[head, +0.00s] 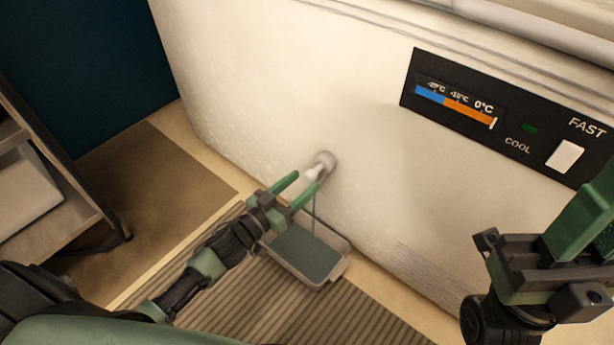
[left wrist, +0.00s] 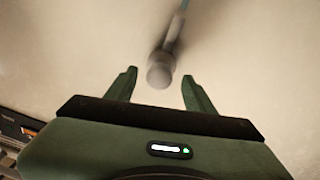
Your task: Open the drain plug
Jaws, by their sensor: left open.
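The drain plug (head: 321,165) is a pale round fitting low on the white freezer wall. In the left wrist view the plug (left wrist: 160,72) looks grey and blurred, and lies between my two fingertips with a gap on each side. A thin greenish stream (head: 314,208) runs down from it into a grey tray (head: 345,247) holding grey-green liquid. My left gripper (head: 301,184) is open, just in front of the plug, and holds nothing. My right gripper (head: 545,262) is at the right edge, partly cut off, away from the plug; its jaws are not clear.
The freezer wall (head: 250,80) carries a black panel (head: 465,75) with a temperature display and a white switch. A ribbed mat (head: 320,325) lies on the floor under the tray. A shelf rack (head: 60,190) stands at the left. The floor between is clear.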

